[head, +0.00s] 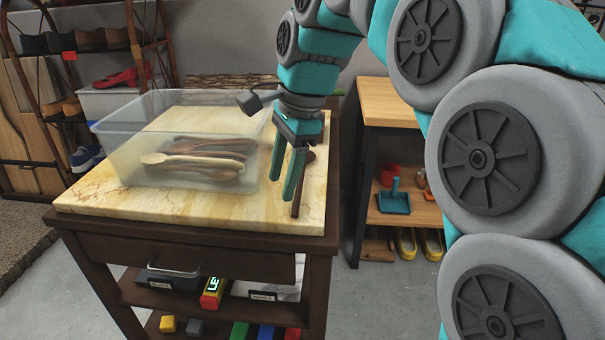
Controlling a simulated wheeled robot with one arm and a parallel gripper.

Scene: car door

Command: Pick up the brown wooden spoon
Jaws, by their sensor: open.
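A dark brown wooden spoon (300,190) lies on the right side of the light wooden tabletop (200,206), its handle pointing toward the front edge. My gripper (281,188) is open and points down over the right part of the table. In the picture its fingertips are just left of the spoon, and one finger partly covers it. I cannot tell how high the fingertips are above the tabletop. Nothing shows between the fingers. More wooden spoons (196,160), some light and some darker, lie in a clear plastic bin (112,150) on the left of the table.
The bin's right wall stands close to my gripper. A shelf unit (395,100) stands right of the table, with a blue-green dustpan (394,198) on it. A shoe rack (88,42) is at the back left. The table's front strip is clear.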

